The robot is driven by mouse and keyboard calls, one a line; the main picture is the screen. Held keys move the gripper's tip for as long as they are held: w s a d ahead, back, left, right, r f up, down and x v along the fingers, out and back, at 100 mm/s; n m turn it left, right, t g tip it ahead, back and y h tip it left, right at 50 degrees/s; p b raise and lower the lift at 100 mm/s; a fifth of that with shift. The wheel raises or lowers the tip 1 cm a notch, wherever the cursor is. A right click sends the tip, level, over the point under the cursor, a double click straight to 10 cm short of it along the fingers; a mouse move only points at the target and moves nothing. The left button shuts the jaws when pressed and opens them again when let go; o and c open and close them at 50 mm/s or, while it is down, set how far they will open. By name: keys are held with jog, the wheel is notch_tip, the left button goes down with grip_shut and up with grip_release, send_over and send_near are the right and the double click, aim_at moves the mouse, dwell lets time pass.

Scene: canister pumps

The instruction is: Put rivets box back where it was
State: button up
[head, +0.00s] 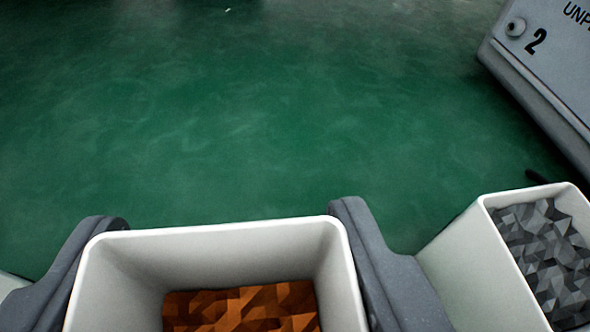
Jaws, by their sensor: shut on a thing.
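A white open-topped box (210,240) with orange-brown faceted contents (240,308) is at the bottom centre of the head view. My gripper (222,216) is shut on this box, with one dark grey finger against its left side and the other against its right side. The bottom of the box is out of the frame. I see no label on it, so I cannot tell by name whether it is the rivets box.
A second white box (470,248) with grey faceted contents (545,255) is at the lower right, beside my right finger. A grey panel marked "2" (550,75) is at the upper right. A pale edge (10,284) shows at far left. The green floor (270,130) ahead is clear.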

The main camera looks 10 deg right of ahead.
jog(key=shift+w+d, duration=0.3)
jog(key=shift+w, duration=0.45)
jog(key=shift+w+d+f, duration=0.1)
jog(key=shift+f, duration=0.2)
notch_tip(320, 180, down, 3)
jog(key=shift+f+b, duration=0.1)
jog(key=shift+b, duration=0.55)
jog(key=o, duration=1.2)
jog(key=shift+c, duration=0.2)
jog(key=shift+r, duration=0.2)
